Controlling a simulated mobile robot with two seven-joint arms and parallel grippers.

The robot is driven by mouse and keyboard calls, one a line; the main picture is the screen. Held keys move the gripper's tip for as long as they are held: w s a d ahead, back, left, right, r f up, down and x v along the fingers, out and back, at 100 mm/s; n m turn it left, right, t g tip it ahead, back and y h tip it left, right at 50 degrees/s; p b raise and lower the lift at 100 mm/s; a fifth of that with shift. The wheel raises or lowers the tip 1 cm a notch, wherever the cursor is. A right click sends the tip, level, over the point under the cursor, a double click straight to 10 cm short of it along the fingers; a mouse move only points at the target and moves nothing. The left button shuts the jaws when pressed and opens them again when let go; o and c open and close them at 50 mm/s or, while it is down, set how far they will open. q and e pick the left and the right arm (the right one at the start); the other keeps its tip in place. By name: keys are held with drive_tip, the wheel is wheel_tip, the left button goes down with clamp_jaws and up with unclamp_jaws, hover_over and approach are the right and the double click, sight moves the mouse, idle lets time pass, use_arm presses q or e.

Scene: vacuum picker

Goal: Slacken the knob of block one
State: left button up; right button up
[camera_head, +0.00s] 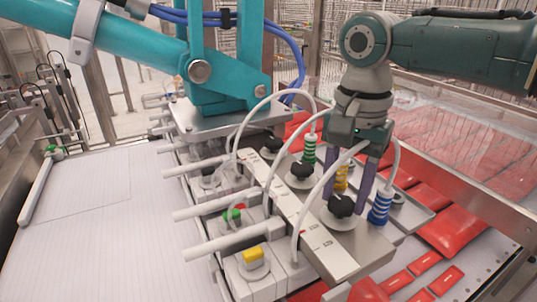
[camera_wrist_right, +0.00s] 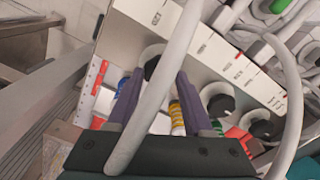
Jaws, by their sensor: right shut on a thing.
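The block row (camera_head: 318,238) is a pale bar with several black knobs on white discs. I cannot read which label says one. My right gripper (camera_head: 345,203) points down with its purple fingers on either side of the nearest black knob (camera_head: 341,206), and is shut on it. In the right wrist view this knob (camera_wrist_right: 152,68) shows between the fingertips (camera_wrist_right: 158,76), partly hidden by a white hose. Two other knobs, the middle one (camera_head: 302,171) and the far one (camera_head: 271,145), are free. My left gripper is not in view.
White hoses (camera_head: 322,185) arch close around my right gripper. Striped plugs stand beside it: blue (camera_head: 380,207), yellow (camera_head: 341,178) and green (camera_head: 309,148). A teal machine arm (camera_head: 110,45) stands behind. Red packs (camera_head: 453,230) lie at right; the white surface (camera_head: 90,235) at left is mostly clear.

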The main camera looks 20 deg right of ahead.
clamp_jaws()
